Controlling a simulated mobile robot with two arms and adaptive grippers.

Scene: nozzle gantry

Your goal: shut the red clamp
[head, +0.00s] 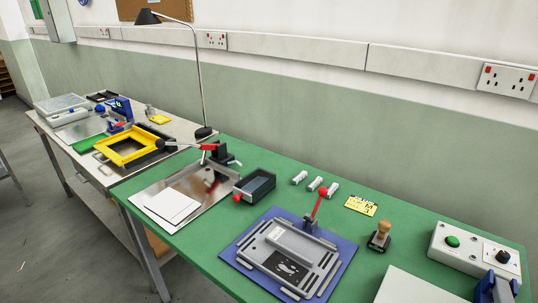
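A clamp with a red, ball-tipped lever (319,205) stands at the back edge of a grey fixture plate (305,248). Its lever points up and leans slightly right. The plate lies on a blue base board (232,252) on the green bench. A second arm-like device with a red part (208,147) sits at the back of a shiny metal plate further left, its arm lying roughly level. Neither of my grippers can be made out in the head view.
A dark open box (255,186) with a red knob, white blocks (316,184), a yellow card (361,206) and a wooden-handled stamp (380,236) surround the fixture. A control box (474,250) and a cut-off blue item (497,289) are at right. Green bench (345,240) shows between them.

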